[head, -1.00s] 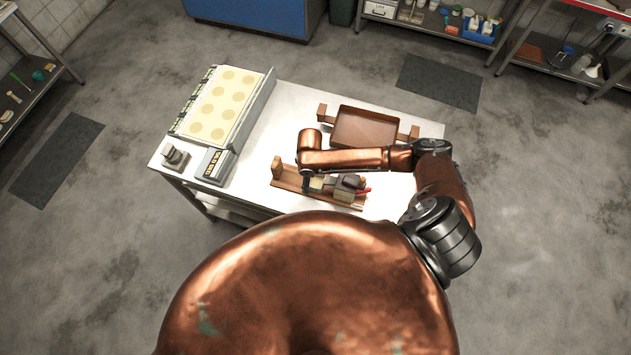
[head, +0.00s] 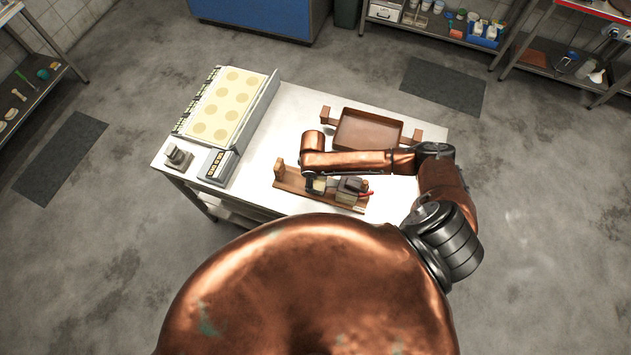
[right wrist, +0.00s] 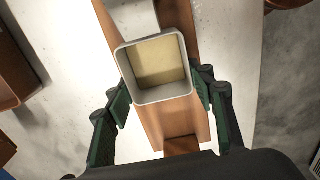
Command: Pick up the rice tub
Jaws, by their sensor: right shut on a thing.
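The rice tub (right wrist: 158,62) is a square, white-rimmed tub with a pale, flat content, seen from above in the right wrist view. In the head view it shows as a small pale box (head: 317,186) at the wooden rack. My right gripper (right wrist: 162,92) is shut on it, with dark green fingers against its left and right walls. In the head view this gripper (head: 318,182) is small and partly hidden by my arm. I cannot tell whether the tub still touches the rack. My left gripper is not in view.
The wooden rack (head: 288,181) lies along the table's front. A dark container (head: 350,188) with a red part stands right of the tub. A brown tray (head: 368,128) stands behind my arm. A plate with pale discs (head: 228,104) is at the left; the table (head: 272,130) between is clear.

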